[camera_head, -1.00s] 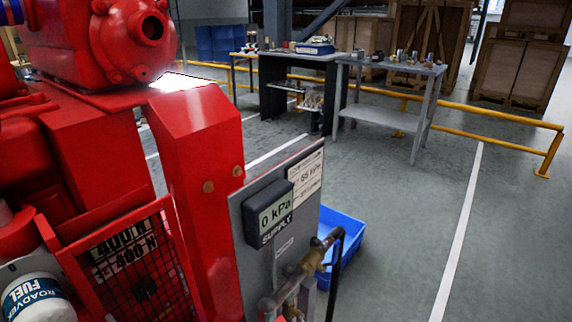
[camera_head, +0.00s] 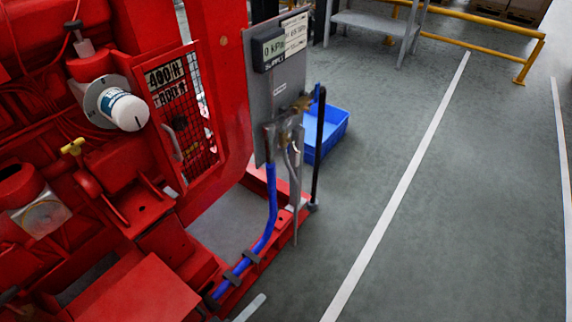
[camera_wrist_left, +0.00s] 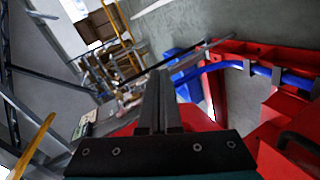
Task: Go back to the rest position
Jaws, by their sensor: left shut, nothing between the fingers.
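My left gripper (camera_wrist_left: 160,78) shows in the left wrist view, its two dark fingers together with nothing between them. Behind and beside it there are the red pumpset frame (camera_wrist_left: 292,104) and a blue hose (camera_wrist_left: 222,67), apart from the fingers as far as I can tell. In the head view I cannot clearly make out the left gripper. My right gripper is in neither view.
The red pumpset (camera_head: 150,290) fills the left, with a white fuel filter (camera_head: 125,110), mesh guard (camera_head: 185,115) and grey gauge panel (camera_head: 275,85). A blue bin (camera_head: 330,135) stands behind the panel. Open floor (camera_head: 470,200) lies to the right; a yellow rail (camera_head: 475,46) is behind.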

